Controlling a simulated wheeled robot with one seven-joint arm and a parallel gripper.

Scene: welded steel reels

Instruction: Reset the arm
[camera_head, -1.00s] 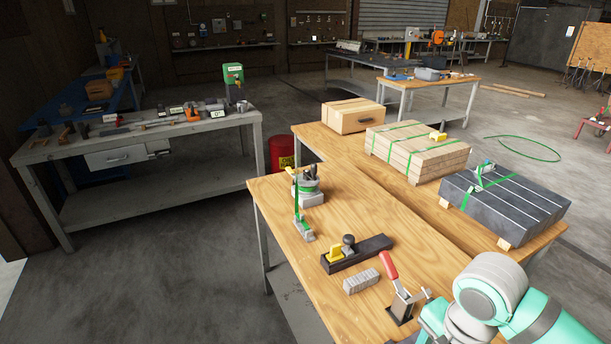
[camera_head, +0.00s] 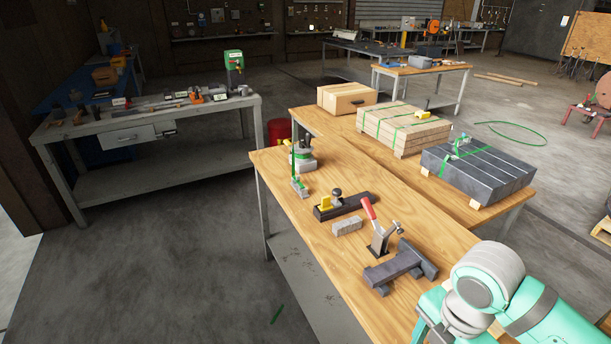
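My arm (camera_head: 490,290), teal with grey joints, shows at the lower right in the head view, over the near right end of the wooden workbench (camera_head: 300,230). My gripper is not visible in this view, so its state and anything in it are hidden.
On the bench are a red-handled toggle clamp (camera_head: 376,235), a dark grey metal bracket (camera_head: 402,268), a small grey block (camera_head: 347,226), a hand plane (camera_head: 344,205) and a green strapping tool (camera_head: 299,182). Strapped timber (camera_head: 403,130) and dark bars (camera_head: 478,173) lie behind.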

